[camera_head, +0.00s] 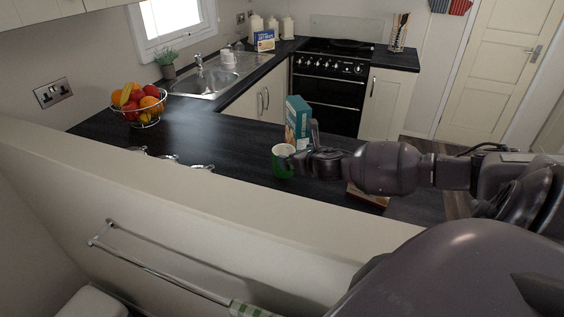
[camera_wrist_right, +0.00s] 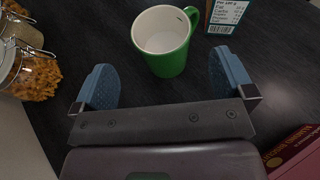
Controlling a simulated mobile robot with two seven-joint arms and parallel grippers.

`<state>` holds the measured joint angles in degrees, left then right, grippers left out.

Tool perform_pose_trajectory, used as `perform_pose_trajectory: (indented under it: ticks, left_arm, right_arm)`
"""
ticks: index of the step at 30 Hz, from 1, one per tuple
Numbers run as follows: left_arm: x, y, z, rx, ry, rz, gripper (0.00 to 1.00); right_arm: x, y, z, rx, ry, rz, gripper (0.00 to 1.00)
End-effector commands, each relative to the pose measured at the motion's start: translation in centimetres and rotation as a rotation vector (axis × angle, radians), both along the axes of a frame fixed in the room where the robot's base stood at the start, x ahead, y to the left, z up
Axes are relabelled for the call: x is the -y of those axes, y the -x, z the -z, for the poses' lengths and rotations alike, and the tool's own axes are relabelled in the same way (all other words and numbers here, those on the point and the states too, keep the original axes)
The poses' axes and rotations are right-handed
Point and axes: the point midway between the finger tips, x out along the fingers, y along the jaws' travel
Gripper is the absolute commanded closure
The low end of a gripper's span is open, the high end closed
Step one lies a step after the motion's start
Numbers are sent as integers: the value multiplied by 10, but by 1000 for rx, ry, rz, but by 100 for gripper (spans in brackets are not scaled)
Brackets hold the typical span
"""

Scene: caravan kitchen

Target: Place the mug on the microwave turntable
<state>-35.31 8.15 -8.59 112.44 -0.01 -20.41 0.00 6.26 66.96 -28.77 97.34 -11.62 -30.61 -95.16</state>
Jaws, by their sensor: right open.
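A green mug (camera_head: 283,161) with a white inside stands upright on the dark counter. It also shows in the right wrist view (camera_wrist_right: 168,60), with its handle towards the upper right. My right gripper (camera_head: 304,153) reaches in from the right beside the mug. In the wrist view the right gripper (camera_wrist_right: 166,82) is open, with its blue fingers spread wide. The mug is just ahead of the gap between them, and I see no finger touching it. My left gripper is not in view. No microwave or turntable shows.
A teal box (camera_head: 298,121) stands close behind the mug. A red box (camera_wrist_right: 298,155) lies near the right finger, and glass jars (camera_wrist_right: 22,65) stand left. A fruit bowl (camera_head: 140,107) is at the counter's far left. The dark counter (camera_head: 225,145) between is mostly clear.

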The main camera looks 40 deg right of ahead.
Motion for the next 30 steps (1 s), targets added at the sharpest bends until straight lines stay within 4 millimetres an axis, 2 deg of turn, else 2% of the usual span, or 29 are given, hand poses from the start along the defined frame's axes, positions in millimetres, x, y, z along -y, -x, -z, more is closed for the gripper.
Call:
perform_pose_trajectory:
  ticks: [3,13,24,30]
  left_arm:
    - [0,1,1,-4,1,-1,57]
    - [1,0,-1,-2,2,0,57]
    - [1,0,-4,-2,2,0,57]
    - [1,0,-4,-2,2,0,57]
  right_arm:
    - [3,-14,5,2,-1,0,0]
    - [6,-29,13,0,0,0,0]
    - [14,-63,30,1,-2,1,0]
    - [15,-69,33,0,0,-1,0]
